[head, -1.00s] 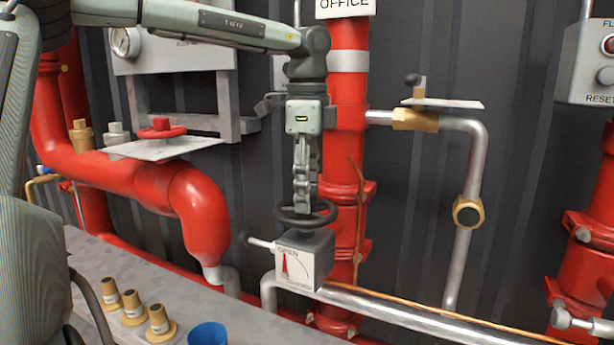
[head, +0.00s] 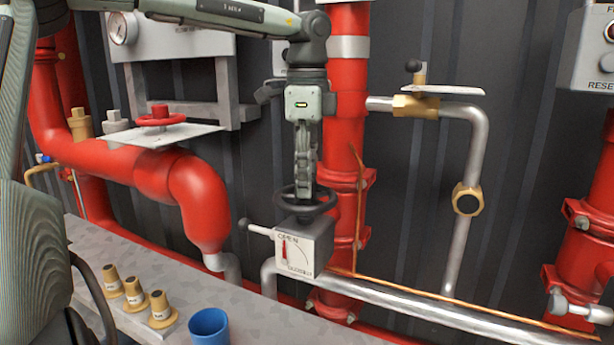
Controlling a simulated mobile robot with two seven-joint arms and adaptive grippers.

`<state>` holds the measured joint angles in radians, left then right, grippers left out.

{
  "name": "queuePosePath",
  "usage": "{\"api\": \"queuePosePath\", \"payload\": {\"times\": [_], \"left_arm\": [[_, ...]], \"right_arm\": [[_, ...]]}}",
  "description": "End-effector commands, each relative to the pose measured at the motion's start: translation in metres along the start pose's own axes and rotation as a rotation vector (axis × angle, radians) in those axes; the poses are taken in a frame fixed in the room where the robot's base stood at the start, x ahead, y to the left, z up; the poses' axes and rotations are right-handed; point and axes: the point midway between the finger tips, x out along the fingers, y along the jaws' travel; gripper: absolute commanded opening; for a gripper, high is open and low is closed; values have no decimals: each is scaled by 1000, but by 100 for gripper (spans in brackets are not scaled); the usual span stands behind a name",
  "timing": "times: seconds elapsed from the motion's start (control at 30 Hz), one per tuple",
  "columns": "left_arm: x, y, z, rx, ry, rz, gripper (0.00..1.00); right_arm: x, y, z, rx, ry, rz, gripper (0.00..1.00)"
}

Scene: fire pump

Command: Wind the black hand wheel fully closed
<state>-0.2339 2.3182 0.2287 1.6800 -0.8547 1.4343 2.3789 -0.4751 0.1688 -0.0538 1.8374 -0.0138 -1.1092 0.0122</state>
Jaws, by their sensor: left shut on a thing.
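The black hand wheel (head: 322,207) lies flat on top of a pale valve box (head: 312,247). The box's front face carries the words OPEN and CLOSED, an arc and a red pointer (head: 285,250), which stands near upright on the OPEN side. My left gripper (head: 304,192) comes down from above, upright over the wheel, and is shut on the wheel's near rim. The fingers hide part of the wheel. My right gripper is not in the head view.
A red pipe (head: 347,130) stands right behind the gripper. A small lever (head: 254,228) sticks out left of the box. A red hand wheel (head: 160,117) is at left. A blue cup (head: 209,327) and several brass fittings (head: 162,310) stand on the grey bench (head: 120,238).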

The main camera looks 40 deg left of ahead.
Motion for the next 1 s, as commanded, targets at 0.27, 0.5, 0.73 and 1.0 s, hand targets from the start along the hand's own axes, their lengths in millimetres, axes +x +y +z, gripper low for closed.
{"api": "queuePosePath", "payload": {"times": [0.27,0.5,0.73,1.0], "left_arm": [[-3,0,0,263,1,-1,0],[-2,1,0,642,1,-3,0],[-1,1,0,703,1,-4,0],[-2,1,1,834,1,-4,0]], "right_arm": [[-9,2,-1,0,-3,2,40],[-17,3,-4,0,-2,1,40],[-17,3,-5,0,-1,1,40],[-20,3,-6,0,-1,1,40]]}}
